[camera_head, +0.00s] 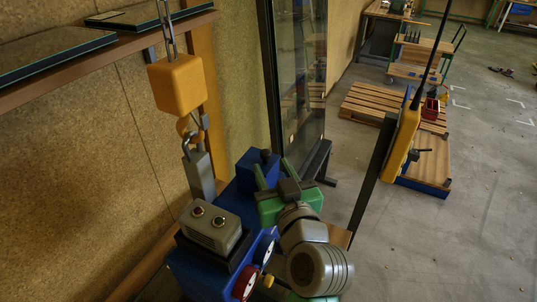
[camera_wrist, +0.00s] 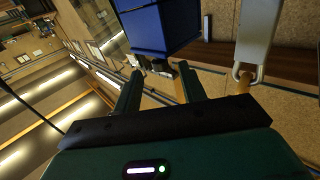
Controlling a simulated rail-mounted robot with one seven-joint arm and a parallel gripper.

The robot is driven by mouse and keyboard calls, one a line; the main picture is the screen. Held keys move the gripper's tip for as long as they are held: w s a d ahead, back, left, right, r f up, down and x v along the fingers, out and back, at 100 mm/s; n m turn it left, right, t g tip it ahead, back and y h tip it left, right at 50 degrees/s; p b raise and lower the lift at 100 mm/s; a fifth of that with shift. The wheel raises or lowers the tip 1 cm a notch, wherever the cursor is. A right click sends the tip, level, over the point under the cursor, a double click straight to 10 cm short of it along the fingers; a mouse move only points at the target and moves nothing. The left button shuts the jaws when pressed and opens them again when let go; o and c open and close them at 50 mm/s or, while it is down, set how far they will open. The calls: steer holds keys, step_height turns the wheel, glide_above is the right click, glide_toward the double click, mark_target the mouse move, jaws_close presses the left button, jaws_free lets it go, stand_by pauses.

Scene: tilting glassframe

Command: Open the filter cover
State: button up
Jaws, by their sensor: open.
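A blue box (camera_head: 256,172) with a dark knob on top (camera_head: 265,155) stands at the back of a blue machine (camera_head: 205,272); I take the box to be the filter housing, but cannot tell which part is its cover. In the wrist view the blue box (camera_wrist: 158,28) hangs at the top of the picture, seen upside down. My green gripper (camera_head: 274,168) is just right of the box. In the wrist view its two fingers (camera_wrist: 159,72) are apart. Small dark parts show near the fingertips; I cannot tell whether they touch. Nothing is seen held.
A grey lifting piece (camera_head: 201,175) hangs on an orange hook block (camera_head: 177,84) left of the box. A grey button unit (camera_head: 213,228) and red-and-white gauges (camera_head: 245,281) are in front. A tall glass panel (camera_head: 300,75) stands behind.

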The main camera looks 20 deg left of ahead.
mark_target(267, 159)
steer(key=x, duration=0.5)
steer(key=shift+w+a, duration=0.15)
steer(key=shift+w, duration=0.05)
steer(key=shift+r+p, duration=0.1)
steer(key=shift+p, duration=0.2)
jaws_close()
